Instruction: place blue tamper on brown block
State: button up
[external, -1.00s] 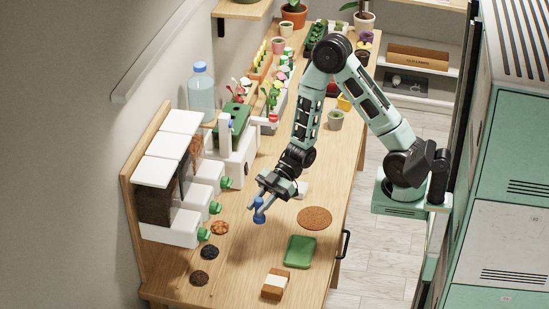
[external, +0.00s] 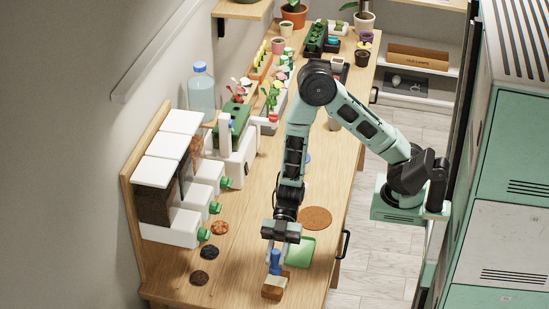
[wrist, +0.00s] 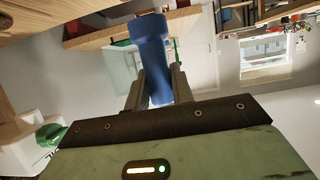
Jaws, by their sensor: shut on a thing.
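The blue tamper (external: 275,264) is held upright between the fingers of my gripper (external: 275,252). It stands over the brown block (external: 272,291) at the table's front edge. The tamper's lower end looks to be at the block's top; I cannot tell whether it touches or hovers just above. In the wrist view the tamper (wrist: 152,60) fills the space between the two grey fingertips of my gripper (wrist: 155,88). The block's pale top is partly hidden by the tamper and fingers.
Dark and orange small heaps (external: 200,278) lie to the left. White dispensers (external: 170,228) with green knobs stand against the wall. A black handle (external: 346,244) is on the table's right side.

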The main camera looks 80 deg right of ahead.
aim_at(276, 266)
jog(key=shift+f, duration=2.05)
jog(key=shift+f, duration=0.1)
jog(key=o, duration=1)
